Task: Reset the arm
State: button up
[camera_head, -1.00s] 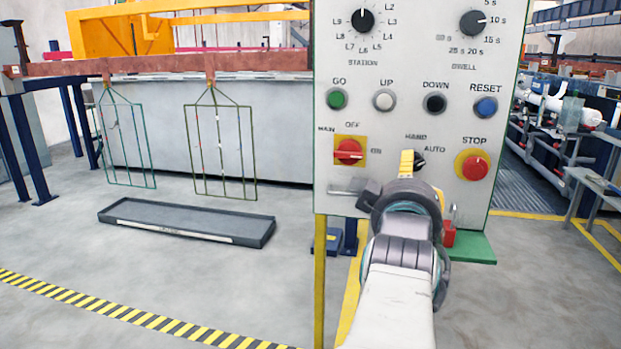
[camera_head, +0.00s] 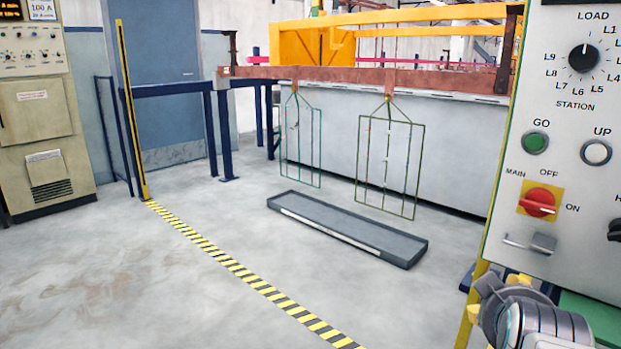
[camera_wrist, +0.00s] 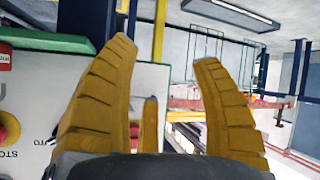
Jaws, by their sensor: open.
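My gripper (camera_head: 498,296) is at the lower right of the head view, low in front of the control panel (camera_head: 512,225). Its yellow fingers are mostly hidden behind my wrist there. In the wrist view my gripper (camera_wrist: 164,54) shows its fingers spread apart, with nothing held between them. The panel (camera_wrist: 25,68) fills the left of that view, which looks upside down. Part of the red stop button (camera_wrist: 6,130) shows there, close to the left finger.
Two wire racks (camera_head: 388,170) hang from a copper-coloured bar (camera_head: 345,78). A grey tray (camera_head: 345,235) lies on the floor below. A striped floor line (camera_head: 245,278) crosses clear floor. A beige cabinet (camera_head: 40,135) stands at the left, a yellow post (camera_head: 130,110) beside it.

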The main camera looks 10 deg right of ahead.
jog(key=s+a+f+n+g+y+b, duration=0.2)
jog(key=s+a+f+g+y, duration=0.1)
jog(key=a+f, duration=0.5)
jog(key=s+a+f+n+g+y+b, duration=0.2)
jog(key=a+f, duration=0.7)
jog(key=a, duration=0.6)
jog(key=s+g+y, duration=0.1)
jog(key=y, duration=0.1)
jog(key=shift+s+a+f+y, duration=0.15)
jog(key=shift+s+a+y, duration=0.15)
jog(key=shift+s, duration=0.1)
